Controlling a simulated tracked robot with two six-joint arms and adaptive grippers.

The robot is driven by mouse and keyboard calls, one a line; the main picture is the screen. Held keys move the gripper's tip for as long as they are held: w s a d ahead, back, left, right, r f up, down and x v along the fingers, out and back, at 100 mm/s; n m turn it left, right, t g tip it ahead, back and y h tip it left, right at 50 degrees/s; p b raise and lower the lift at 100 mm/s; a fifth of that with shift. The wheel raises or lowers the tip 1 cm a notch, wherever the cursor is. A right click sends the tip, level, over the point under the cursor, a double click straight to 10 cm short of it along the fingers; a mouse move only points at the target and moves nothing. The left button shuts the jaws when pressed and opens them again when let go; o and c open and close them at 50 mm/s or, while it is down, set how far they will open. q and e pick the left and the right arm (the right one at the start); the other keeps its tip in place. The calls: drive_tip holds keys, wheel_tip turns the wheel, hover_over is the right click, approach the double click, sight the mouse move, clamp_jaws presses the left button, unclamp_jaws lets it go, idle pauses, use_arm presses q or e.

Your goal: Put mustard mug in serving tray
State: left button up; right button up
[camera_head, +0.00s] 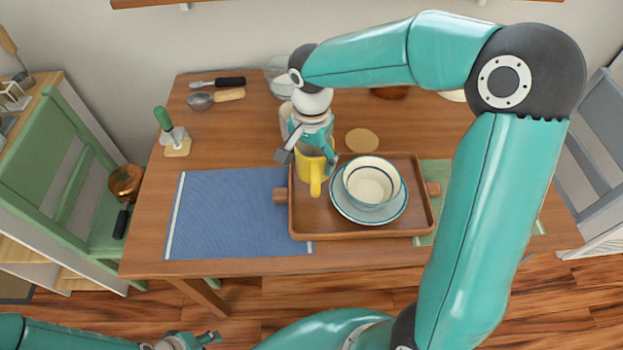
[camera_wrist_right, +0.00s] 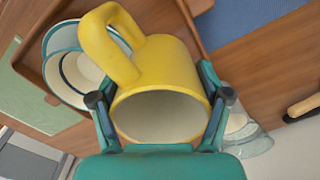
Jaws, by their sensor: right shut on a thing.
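The mustard mug (camera_head: 309,166) is yellow with a pale inside, and it is over the left end of the serving tray (camera_head: 302,226). My right gripper (camera_head: 312,150) is shut on the mug from above. The right wrist view shows the mug (camera_wrist_right: 173,70) between the fingers of the right gripper (camera_wrist_right: 160,108), with its handle pointing away. I cannot tell whether the mug touches the tray floor. The wooden tray also holds a bowl (camera_head: 371,182) on a plate (camera_head: 369,214). My left gripper (camera_head: 195,340) is low at the bottom left; its fingers are unclear.
A blue placemat (camera_head: 226,214) lies left of the tray, and a green one (camera_head: 427,178) lies partly under its right side. A round coaster (camera_head: 362,141) is behind the tray. A green-handled tool (camera_head: 171,132) stands at the table's left. Chairs flank the table.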

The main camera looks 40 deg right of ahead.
drive_tip(key=shift+f, duration=3.65)
drive_tip(key=o, duration=1.7)
drive_tip(key=shift+f, duration=0.1)
drive_tip(key=shift+r, duration=0.3)
wheel_tip(320, 180, up, 12)
drive_tip(key=shift+f, duration=0.2)
